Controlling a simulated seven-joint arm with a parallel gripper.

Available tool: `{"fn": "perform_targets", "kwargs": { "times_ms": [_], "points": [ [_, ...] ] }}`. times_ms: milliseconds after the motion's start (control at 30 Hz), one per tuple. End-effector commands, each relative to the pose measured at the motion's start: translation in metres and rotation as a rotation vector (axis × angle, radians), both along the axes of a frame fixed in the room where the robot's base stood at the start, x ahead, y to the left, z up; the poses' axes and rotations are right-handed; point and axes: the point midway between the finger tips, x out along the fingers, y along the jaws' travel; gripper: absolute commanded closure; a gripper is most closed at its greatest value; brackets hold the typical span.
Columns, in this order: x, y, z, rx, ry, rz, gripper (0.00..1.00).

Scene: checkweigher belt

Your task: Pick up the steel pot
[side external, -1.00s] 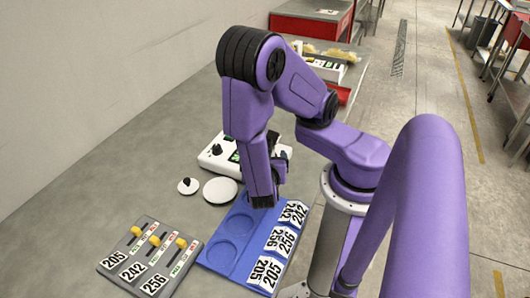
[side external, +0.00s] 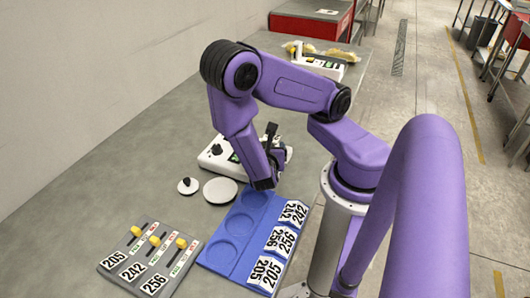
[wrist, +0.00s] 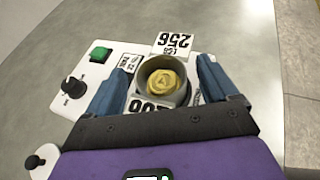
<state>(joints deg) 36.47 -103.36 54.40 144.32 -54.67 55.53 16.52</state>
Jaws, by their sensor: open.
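The steel pot (wrist: 143,76) is a small round grey cup with a yellow, gold-like filling. In the wrist view it sits among white number cards by the white weigher. My gripper (wrist: 163,72) is open, with one blue finger on each side of the pot. I cannot tell whether either finger touches it. In the side view my gripper (side external: 270,165) is over the weigher's right end, and the pot is hidden behind it.
The white weigher (side external: 214,157) has a black knob and a green button (wrist: 101,54). A blue tray (side external: 235,250) with round recesses and number cards lies in front. A grey slider panel (side external: 120,262), a white disc (side external: 220,190) and a small knobbed lid (side external: 187,187) are left.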

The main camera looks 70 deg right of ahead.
Motion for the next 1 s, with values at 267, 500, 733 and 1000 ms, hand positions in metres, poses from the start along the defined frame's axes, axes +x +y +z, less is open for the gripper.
{"fn": "perform_targets", "kwargs": {
  "times_ms": [267, 500, 733, 1000],
  "points": [
    [0.0, 0.0, 0.0, 0.0, 0.0, 0.0, 0.55],
    [0.0, 0.0, 0.0, -0.002, 0.001, -0.001, 0.77],
    [0.0, 0.0, 0.003, -0.002, 0.001, -0.001, 0.78],
    [0.0, 0.001, 0.021, 0.003, -0.002, -0.001, 0.78]
  ]
}}
